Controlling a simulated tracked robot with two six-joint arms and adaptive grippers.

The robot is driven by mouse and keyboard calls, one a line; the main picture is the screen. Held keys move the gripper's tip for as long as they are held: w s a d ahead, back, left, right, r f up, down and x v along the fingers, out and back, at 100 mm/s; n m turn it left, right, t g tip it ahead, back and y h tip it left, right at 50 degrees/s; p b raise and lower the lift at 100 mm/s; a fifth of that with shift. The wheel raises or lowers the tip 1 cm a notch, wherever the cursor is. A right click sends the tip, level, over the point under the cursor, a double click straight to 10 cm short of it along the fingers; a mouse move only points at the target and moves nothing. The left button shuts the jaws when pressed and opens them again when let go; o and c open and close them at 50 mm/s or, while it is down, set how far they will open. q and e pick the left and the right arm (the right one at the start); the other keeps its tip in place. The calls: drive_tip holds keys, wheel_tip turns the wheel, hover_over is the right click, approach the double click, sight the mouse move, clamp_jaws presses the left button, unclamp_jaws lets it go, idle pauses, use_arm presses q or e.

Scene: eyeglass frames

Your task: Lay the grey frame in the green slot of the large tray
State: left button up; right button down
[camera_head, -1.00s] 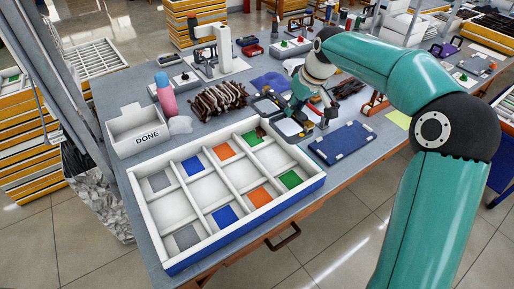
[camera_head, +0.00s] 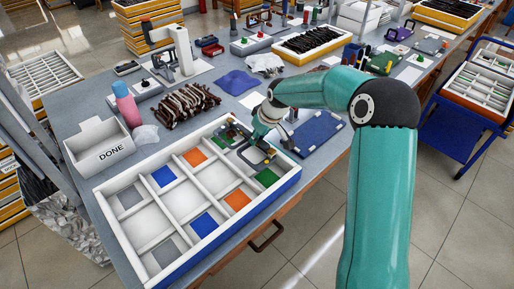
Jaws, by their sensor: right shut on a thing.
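The large tray (camera_head: 128,262) lies along the front of the table, white inside with a blue front. Its compartments carry grey, blue, orange and green patches. One green slot (camera_head: 267,178) is at the right end of the front row; another is at the far right of the back row, partly covered. My right gripper (camera_head: 257,153) is above the tray's right end, over the green slots. It is shut on a small thin-rimmed thing, apparently the grey frame (camera_head: 262,159); the fingers hide part of it and its colour is hard to tell. My left gripper is out of view.
A white DONE box (camera_head: 98,150) and a pink bottle (camera_head: 127,106) stand left of the tray. Brown frames (camera_head: 185,105) lie in a heap behind it. A blue mat (camera_head: 318,132) lies to the right. A blue cloth (camera_head: 238,82) is further back.

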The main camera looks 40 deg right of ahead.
drive_tip(key=shift+f, duration=2.35)
drive_tip(key=c, duration=1.4)
unclamp_jaws()
drive_tip(key=shift+s+r, duration=0.1)
drive_tip(key=shift+r, duration=0.05)
drive_tip(key=v, duration=1.1)
drive_tip(key=shift+s+r, duration=0.1)
drive_tip(key=shift+r, duration=0.3)
